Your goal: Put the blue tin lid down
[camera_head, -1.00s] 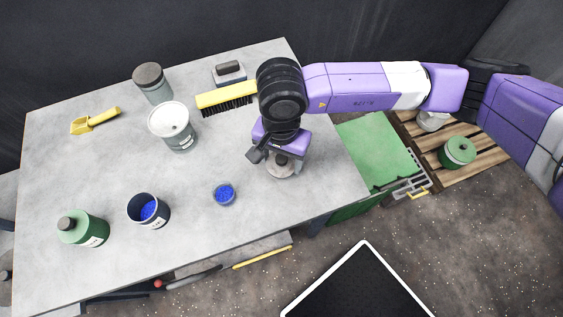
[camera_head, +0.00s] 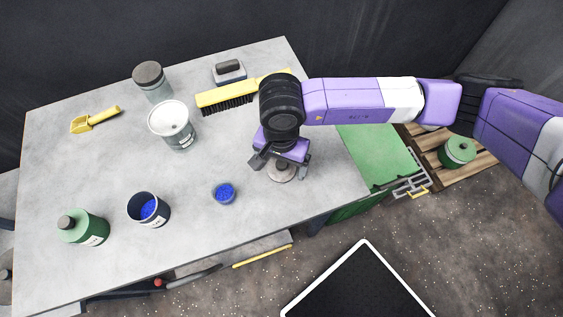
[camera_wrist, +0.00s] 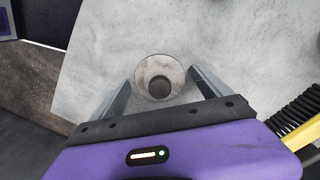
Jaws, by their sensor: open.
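The lid, a pale grey, worn-looking disc with a dark round knob, lies on the grey table below my gripper in the head view (camera_head: 279,175). It also shows in the wrist view (camera_wrist: 147,64), between the fingers. My gripper (camera_wrist: 160,80) is open, with one finger on each side of the lid and gaps at both sides. In the head view my gripper (camera_head: 281,166) is low over the right part of the table and partly hides the lid. The open dark blue tin (camera_head: 137,217) with blue granules stands at the front left.
A small blue-filled dish (camera_head: 224,200) is left of my gripper. A yellow brush (camera_head: 226,96), a white tin (camera_head: 172,126), a grey jar (camera_head: 152,80), a yellow scoop (camera_head: 95,120) and a green bottle (camera_head: 88,232) stand around the grey table (camera_head: 105,170). The table's right edge is close.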

